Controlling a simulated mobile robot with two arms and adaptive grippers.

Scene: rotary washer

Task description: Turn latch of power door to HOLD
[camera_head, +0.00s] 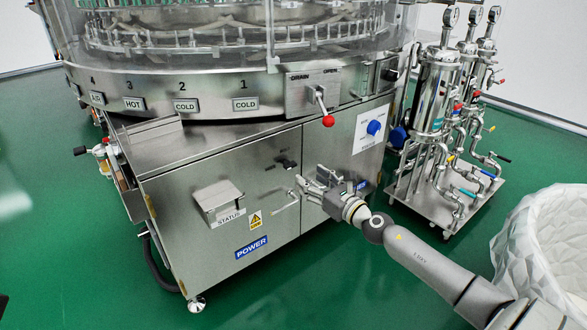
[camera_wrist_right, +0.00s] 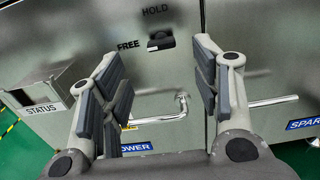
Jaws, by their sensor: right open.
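The latch (camera_head: 289,163) is a small black piece on the steel front, near the top right of the power door (camera_head: 190,180). In the right wrist view the latch (camera_wrist_right: 160,41) lies roughly level, with HOLD above it and FREE to its left. My right gripper (camera_head: 312,181) is in front of the cabinet, below and right of the latch in the head view. In the right wrist view the gripper (camera_wrist_right: 158,65) is open and empty, its fingers apart with the latch beyond the gap. It does not appear to touch the latch. My left gripper is not visible.
A bent bar handle (camera_wrist_right: 165,117) sits below the latch. A STATUS box (camera_head: 218,202) juts out to the left. A red-knobbed drain lever (camera_head: 326,118) is above right. A filter cart (camera_head: 430,185) and white bin (camera_head: 550,240) stand at right.

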